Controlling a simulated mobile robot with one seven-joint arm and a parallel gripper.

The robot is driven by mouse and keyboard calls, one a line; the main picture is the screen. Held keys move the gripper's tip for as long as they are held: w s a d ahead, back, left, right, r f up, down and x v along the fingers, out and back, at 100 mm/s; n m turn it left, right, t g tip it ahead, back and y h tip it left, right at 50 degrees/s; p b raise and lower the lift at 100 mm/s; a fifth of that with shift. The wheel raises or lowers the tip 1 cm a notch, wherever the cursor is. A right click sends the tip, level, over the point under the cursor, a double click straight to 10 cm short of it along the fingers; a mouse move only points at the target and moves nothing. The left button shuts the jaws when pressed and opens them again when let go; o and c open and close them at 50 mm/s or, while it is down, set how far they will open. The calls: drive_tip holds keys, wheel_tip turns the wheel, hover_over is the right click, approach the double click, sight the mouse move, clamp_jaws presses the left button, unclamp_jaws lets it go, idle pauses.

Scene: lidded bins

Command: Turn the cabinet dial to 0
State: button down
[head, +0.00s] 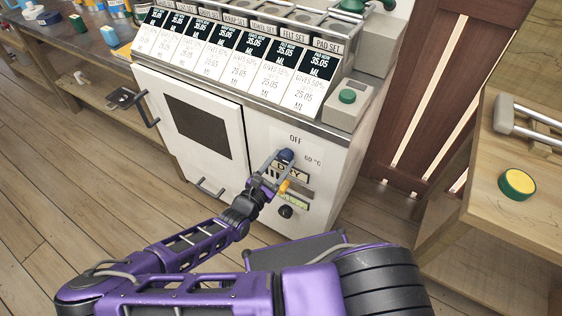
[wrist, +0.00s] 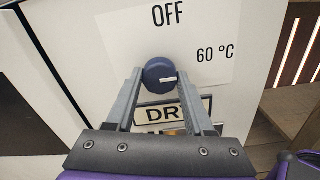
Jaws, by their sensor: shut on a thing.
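The dial (wrist: 158,68) is a round dark blue knob on the white cabinet front (wrist: 100,40). In the head view the dial (head: 286,155) sits at the cabinet's upper right. Its short white mark lies nearly level and points right, below the "60 °C" print (wrist: 215,52). "OFF" (wrist: 168,14) is printed above the dial, and a framed "DRY" label (wrist: 160,113) is below, partly hidden by my gripper. I see no "0" mark on its own. My gripper (wrist: 160,76) is shut on the dial, one finger on each side.
Below the dial are an orange-yellow part (head: 284,187), a green label (head: 294,200) and a black knob (head: 286,212). The cabinet door (head: 195,125) with a dark window is at left. A wooden bench (head: 480,210) stands right. Bins with price cards (head: 240,60) line the top.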

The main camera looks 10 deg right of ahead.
drive_tip(key=shift+r+n, duration=0.1)
drive_tip(key=shift+n, duration=0.2)
drive_tip(key=n+p, duration=0.2)
drive_tip(key=shift+n+p, duration=0.3)
drive_tip(key=shift+p, duration=0.1)
drive_tip(key=n+p, duration=0.2)
drive_tip(key=n, duration=0.3)
drive_tip(key=shift+n, duration=0.3)
drive_tip(key=n, duration=0.9)
drive_tip(key=shift+c, duration=1.4)
unclamp_jaws()
drive_tip(key=shift+a, duration=0.1)
